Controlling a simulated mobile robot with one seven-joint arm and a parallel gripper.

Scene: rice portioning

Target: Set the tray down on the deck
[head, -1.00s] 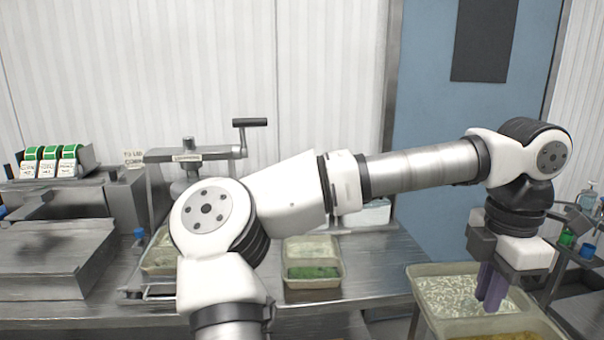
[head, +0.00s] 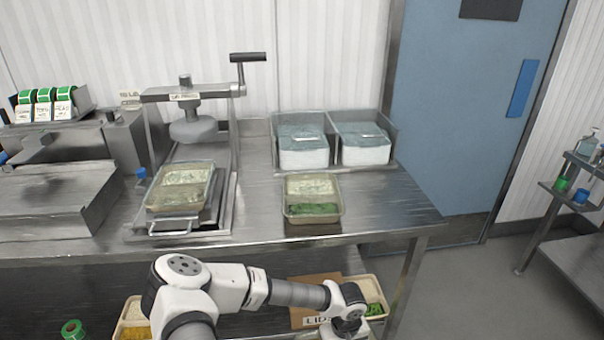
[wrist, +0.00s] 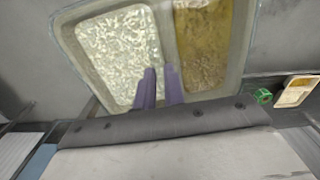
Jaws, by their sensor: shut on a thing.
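The tray shows in the wrist view, a pale two-compartment tray (wrist: 68,48) with white rice on the left and yellow-brown food on the right. My gripper (wrist: 160,76) has purple fingers on either side of the tray's divider, shut on it. In the head view my arm reaches low in front of the bench; its wrist is at the bottom edge, and the fingers and held tray are out of frame there. I cannot tell which surface is the deck.
On the bench stand a lid press with a filled tray (head: 152,205) in it, another tray (head: 287,208) with green food, and two bins of white lids (head: 303,150). Below are a LIDS box (head: 305,290) and food containers.

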